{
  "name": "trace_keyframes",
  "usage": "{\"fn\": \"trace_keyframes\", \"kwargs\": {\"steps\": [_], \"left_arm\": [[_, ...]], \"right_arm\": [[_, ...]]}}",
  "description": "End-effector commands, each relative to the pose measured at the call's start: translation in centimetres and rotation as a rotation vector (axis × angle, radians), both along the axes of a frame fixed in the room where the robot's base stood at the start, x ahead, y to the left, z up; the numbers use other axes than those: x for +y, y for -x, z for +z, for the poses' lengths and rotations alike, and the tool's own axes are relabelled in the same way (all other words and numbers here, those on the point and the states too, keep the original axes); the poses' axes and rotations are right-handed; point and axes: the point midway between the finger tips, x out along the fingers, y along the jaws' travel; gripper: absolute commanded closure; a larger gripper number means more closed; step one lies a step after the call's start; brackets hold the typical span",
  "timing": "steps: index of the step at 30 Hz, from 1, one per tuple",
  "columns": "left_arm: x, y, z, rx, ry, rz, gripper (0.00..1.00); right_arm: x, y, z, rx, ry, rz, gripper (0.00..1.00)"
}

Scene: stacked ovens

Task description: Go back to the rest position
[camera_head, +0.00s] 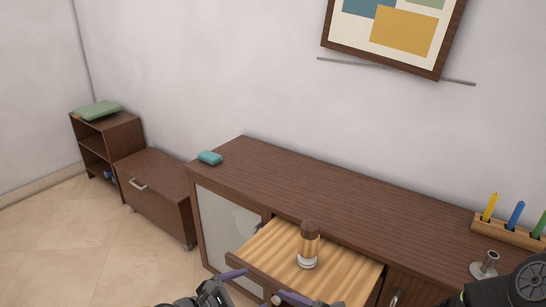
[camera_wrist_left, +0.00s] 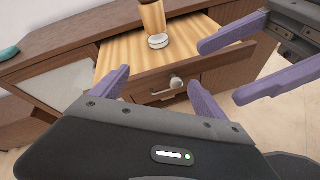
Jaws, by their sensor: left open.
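My left gripper (camera_wrist_left: 158,76) is open and empty, its two purple fingers spread in front of the round drawer knob (camera_wrist_left: 176,83). I cannot tell whether the fingers touch the knob or drawer front. In the head view the left gripper (camera_head: 258,283) is low at the bottom edge, partly cut off. My right gripper (camera_wrist_left: 218,72) shows at the right of the left wrist view, its purple fingers apart and nothing between them. The drawer (camera_head: 268,247) is pulled open. A brown container with a pale base (camera_head: 308,250) stands upright in it.
The dark wooden cabinet (camera_head: 330,190) runs along the wall. On top are a teal block (camera_head: 210,157), a wooden holder (camera_head: 505,233) with coloured sticks and a small metal stand (camera_head: 486,262). A low cabinet (camera_head: 155,180) stands left. The tiled floor (camera_head: 130,250) at left is clear.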

Motion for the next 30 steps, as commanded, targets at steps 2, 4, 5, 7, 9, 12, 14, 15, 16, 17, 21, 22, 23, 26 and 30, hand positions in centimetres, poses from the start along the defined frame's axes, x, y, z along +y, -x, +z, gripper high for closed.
{"fn": "trace_keyframes", "kwargs": {"steps": [2, 4, 5, 7, 9, 12, 14, 15, 16, 17, 21, 22, 23, 26, 30], "left_arm": [[0.3, 0.7, -1.4, -0.034, -0.073, -0.037, 0.16], [0.3, 1.6, -2.8, -0.066, -0.146, -0.080, 0.16], [0.2, 2.0, -3.5, -0.081, -0.178, -0.103, 0.16], [0.0, 3.3, -5.3, -0.117, -0.268, -0.171, 0.16], [-0.6, 5.2, -7.6, -0.157, -0.370, -0.266, 0.16], [-1.5, 8.8, -11.2, -0.220, -0.524, -0.442, 0.16], [-1.9, 11.1, -13.4, -0.260, -0.612, -0.557, 0.16], [-2.1, 12.8, -14.7, -0.284, -0.666, -0.637, 0.16], [-2.1, 14.0, -15.7, -0.302, -0.704, -0.698, 0.16], [-2.1, 15.3, -16.6, -0.319, -0.741, -0.761, 0.16], [-1.1, 21.3, -20.4, -0.383, -0.889, -1.051, 0.16], [-0.7, 22.4, -21.1, -0.390, -0.916, -1.108, 0.16], [-0.2, 23.5, -21.7, -0.393, -0.940, -1.163, 0.16], [1.5, 26.2, -23.0, -0.373, -0.998, -1.292, 0.16], [2.1, 27.1, -23.4, -0.386, -1.048, -1.384, 0.16]], "right_arm": [[0.8, 2.3, -1.9, 0.023, 0.068, 0.099, 0.30], [1.3, 4.7, -3.8, 0.038, 0.140, 0.198, 0.30], [1.5, 5.9, -4.7, 0.044, 0.176, 0.245, 0.30], [1.5, 8.9, -7.2, 0.052, 0.276, 0.368, 0.30], [0.9, 12.3, -10.3, 0.046, 0.407, 0.512, 0.30], [-1.5, 16.6, -14.8, -0.005, 0.630, 0.729, 0.30], [-3.4, 18.3, -17.3, -0.064, 0.765, 0.847, 0.30], [-4.7, 18.9, -18.7, -0.115, 0.855, 0.918, 0.30], [-5.6, 19.2, -19.6, -0.159, 0.920, 0.968, 0.30], [-6.4, 19.3, -20.5, -0.209, 0.982, 1.015, 0.30], [-8.5, 18.5, -23.1, -0.505, 1.217, 1.190, 0.30], [-8.5, 18.2, -23.4, -0.576, 1.250, 1.221, 0.30], [-8.4, 18.0, -23.6, -0.646, 1.277, 1.247, 0.30], [-7.3, 18.6, -24.1, -0.830, 1.297, 1.337, 0.30], [-6.6, 20.2, -24.6, -0.865, 1.270, 1.402, 0.30]]}}
